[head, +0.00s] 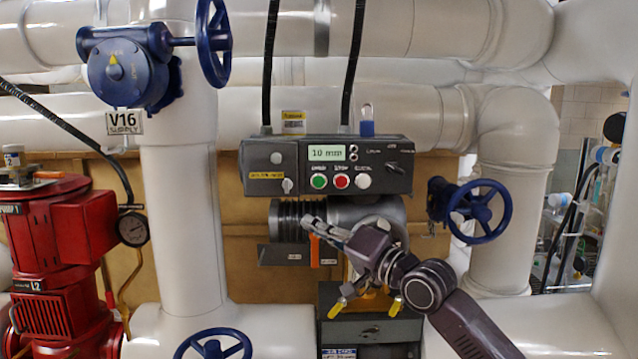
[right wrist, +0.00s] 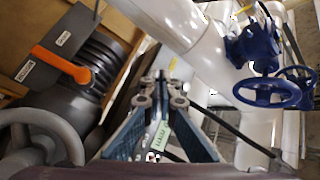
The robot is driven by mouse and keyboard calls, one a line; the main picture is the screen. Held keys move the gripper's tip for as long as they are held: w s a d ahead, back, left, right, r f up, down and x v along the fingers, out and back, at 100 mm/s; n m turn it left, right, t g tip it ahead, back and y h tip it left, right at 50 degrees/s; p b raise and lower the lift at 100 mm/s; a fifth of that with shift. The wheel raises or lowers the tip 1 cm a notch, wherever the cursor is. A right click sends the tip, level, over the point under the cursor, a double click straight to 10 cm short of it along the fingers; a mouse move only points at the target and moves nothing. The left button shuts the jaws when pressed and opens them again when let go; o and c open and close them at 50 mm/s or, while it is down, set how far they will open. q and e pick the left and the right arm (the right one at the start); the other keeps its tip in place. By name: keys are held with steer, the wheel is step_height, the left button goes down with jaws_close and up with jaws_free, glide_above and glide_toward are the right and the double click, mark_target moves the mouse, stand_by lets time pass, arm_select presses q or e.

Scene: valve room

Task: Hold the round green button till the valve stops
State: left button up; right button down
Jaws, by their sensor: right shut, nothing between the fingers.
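The round green button (head: 319,182) is the left one of the row under the lit display (head: 327,153) on the grey control box (head: 255,160). The display reads "10 mm". My right gripper (head: 311,221) is shut and empty, with its fingertips just below the box, under the green button; I see no contact with it. In the right wrist view the closed fingers (right wrist: 162,88) cover part of the box, and the green button cannot be made out there. A grey valve actuator (head: 388,212) is partly behind my right arm. My left gripper is not in view.
A red button (head: 341,181) and a white button (head: 363,181) sit close beside the green one. An orange lever (head: 314,251) hangs below my fingertips. A blue handwheel (head: 480,212) stands to the right, and a red pump (head: 62,240) to the left.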

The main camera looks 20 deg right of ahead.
mark_target(319, 181)
steer(key=shift+m+t, duration=0.5)
steer(key=r, duration=0.1)
steer(key=d+r, duration=0.1)
steer(key=r, duration=0.1)
steer(key=d+r, duration=0.1)
steer(key=r, duration=0.1)
steer(key=shift+w+d+r, duration=0.1)
steer(key=shift+w+r, duration=0.15)
steer(key=w+b, duration=0.2)
steer(key=w+d+b, duration=0.1)
steer(key=w+b, duration=0.1)
steer(key=w, duration=0.1)
steer(key=w+d+b, duration=0.1)
steer(key=w+b, duration=0.1)
steer(key=w, duration=0.1)
steer(key=shift+w+d, duration=0.15)
steer(key=shift+d, duration=0.05)
steer(key=shift+w, duration=0.15)
stand_by(0.6)
steer(key=shift+w+d, duration=0.1)
steer(key=shift+w, duration=0.2)
